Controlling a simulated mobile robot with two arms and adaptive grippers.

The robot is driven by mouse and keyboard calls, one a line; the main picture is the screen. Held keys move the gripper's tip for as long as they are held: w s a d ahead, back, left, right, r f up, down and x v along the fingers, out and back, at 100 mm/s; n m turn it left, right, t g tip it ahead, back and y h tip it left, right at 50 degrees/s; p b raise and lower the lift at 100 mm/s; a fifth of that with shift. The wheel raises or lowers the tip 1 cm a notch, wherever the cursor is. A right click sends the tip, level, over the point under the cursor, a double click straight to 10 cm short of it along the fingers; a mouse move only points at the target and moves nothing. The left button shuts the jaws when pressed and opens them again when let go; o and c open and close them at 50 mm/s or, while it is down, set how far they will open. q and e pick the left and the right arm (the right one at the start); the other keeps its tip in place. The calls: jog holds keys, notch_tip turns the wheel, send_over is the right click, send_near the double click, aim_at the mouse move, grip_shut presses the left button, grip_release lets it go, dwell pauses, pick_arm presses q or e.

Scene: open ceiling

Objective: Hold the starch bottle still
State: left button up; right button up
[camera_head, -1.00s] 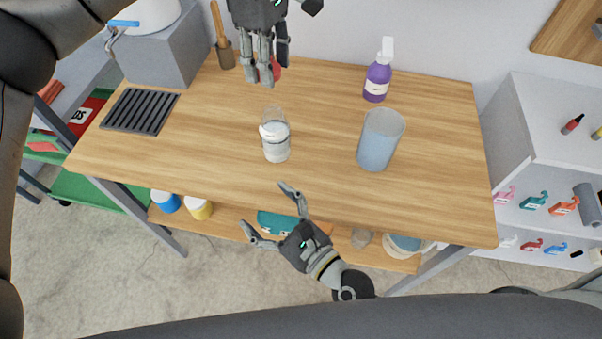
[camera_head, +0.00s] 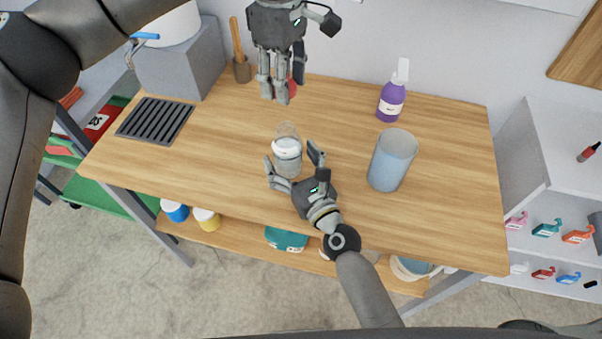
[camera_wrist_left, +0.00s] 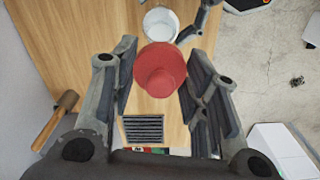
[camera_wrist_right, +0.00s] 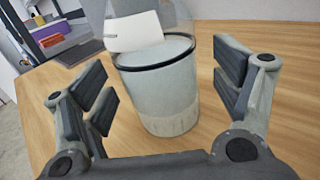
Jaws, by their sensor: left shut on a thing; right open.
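The starch bottle (camera_head: 287,158), a clear container with white contents, stands upright on the wooden table. My right gripper (camera_head: 292,160) is open, with its fingers on either side of the bottle's near side. In the right wrist view the bottle (camera_wrist_right: 165,95) stands between the spread fingers, with gaps on both sides. My left gripper (camera_head: 282,92) is shut on a red object (camera_wrist_left: 160,72), held above the table behind the bottle. That red object is mostly hidden by the fingers in the head view. In the left wrist view the bottle's round top (camera_wrist_left: 160,24) shows beyond it.
A blue-grey translucent cup (camera_head: 391,162) stands right of the bottle. A purple pump bottle (camera_head: 391,102) is behind it. A dark grille (camera_head: 155,120) and a grey block (camera_head: 180,75) are at the left. The table's front right is clear.

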aim_at(286, 127)
jog(key=shift+x, duration=1.1)
jog(key=c, duration=1.3)
pick_arm(q)
jog(key=shift+f, duration=4.05)
